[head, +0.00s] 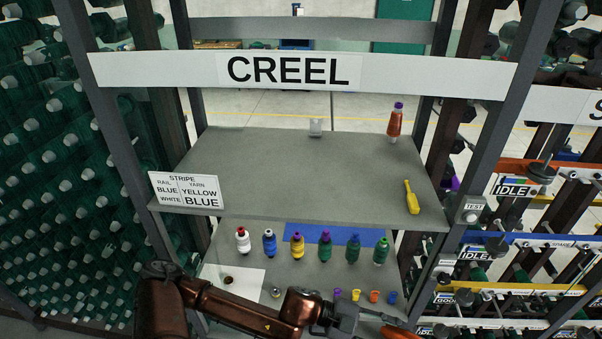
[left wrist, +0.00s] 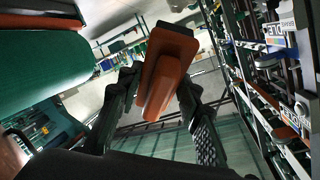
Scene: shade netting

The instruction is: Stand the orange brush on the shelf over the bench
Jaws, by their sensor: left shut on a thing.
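The orange brush (left wrist: 168,72) is between the two fingers of my left gripper (left wrist: 158,98) in the left wrist view, and the gripper is shut on it. It has an orange body with a dark green part. In the head view only a bit of the brush (head: 398,332) shows at the bottom edge, beside my left gripper (head: 378,318), low in front of the bench. The grey shelf (head: 290,175) lies above the bench (head: 225,245), with much bare surface. My right gripper is not in view.
On the shelf stand an orange bottle (head: 395,122) and a small clear cup (head: 315,127) at the back; a yellow tool (head: 411,197) lies at right. A sign card (head: 186,190) is at the front left. Several yarn cones (head: 297,245) stand on the bench below. Posts flank the shelf.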

